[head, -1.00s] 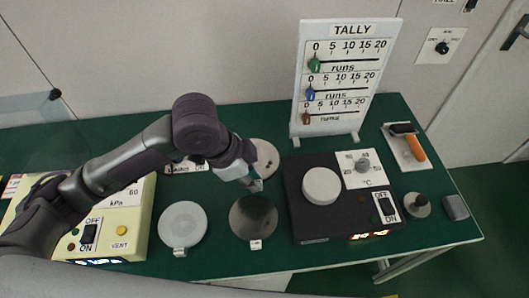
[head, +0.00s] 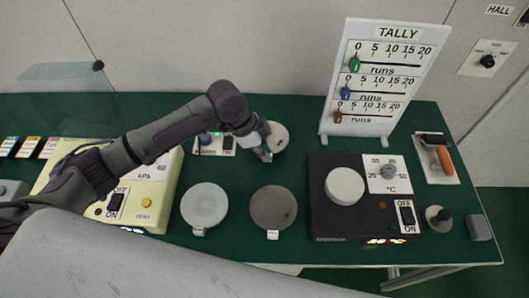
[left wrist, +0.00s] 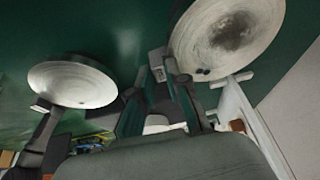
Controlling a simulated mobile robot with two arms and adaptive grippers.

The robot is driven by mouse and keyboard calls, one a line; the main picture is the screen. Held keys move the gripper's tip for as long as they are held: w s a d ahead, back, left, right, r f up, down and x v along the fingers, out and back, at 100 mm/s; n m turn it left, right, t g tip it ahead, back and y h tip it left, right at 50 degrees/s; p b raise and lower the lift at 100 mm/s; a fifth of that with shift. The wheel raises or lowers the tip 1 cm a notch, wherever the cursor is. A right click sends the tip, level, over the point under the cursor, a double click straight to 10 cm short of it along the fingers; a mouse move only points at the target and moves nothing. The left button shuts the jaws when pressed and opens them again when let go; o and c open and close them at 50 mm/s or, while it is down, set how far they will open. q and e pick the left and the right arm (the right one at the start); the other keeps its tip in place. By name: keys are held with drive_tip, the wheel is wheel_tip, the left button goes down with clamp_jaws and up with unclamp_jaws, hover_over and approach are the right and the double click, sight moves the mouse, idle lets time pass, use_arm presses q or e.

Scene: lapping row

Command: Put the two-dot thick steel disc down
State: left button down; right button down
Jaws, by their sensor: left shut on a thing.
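The two-dot thick steel disc (head: 280,136) is a pale round disc behind the dark grey disc, partly hidden by my left gripper (head: 264,151). In the left wrist view this disc (left wrist: 235,35) is large and close, with a dark smudge and two small dots near its edge. My left gripper (left wrist: 167,88) is shut at the disc's near edge, on what looks like a small grey tab (left wrist: 157,60). I cannot tell whether the disc touches the bench. My right gripper is not in view.
A pale disc (head: 204,204) and a dark grey disc (head: 273,207) lie in front on the green bench (head: 240,248). A black hotplate unit (head: 325,215) stands right, the tally board (head: 365,85) behind it. A cream vacuum box (head: 165,190) stands left. A small switch panel (head: 227,142) is beside my gripper.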

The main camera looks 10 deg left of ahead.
use_arm(q)
drive_tip(key=shift+w+f, duration=0.1)
drive_tip(key=shift+f, duration=0.7)
drive_tip(key=c, duration=1.2)
unclamp_jaws()
drive_tip(key=shift+f, duration=0.15)
drive_tip(key=shift+o, duration=0.2)
drive_tip(key=v, duration=1.2)
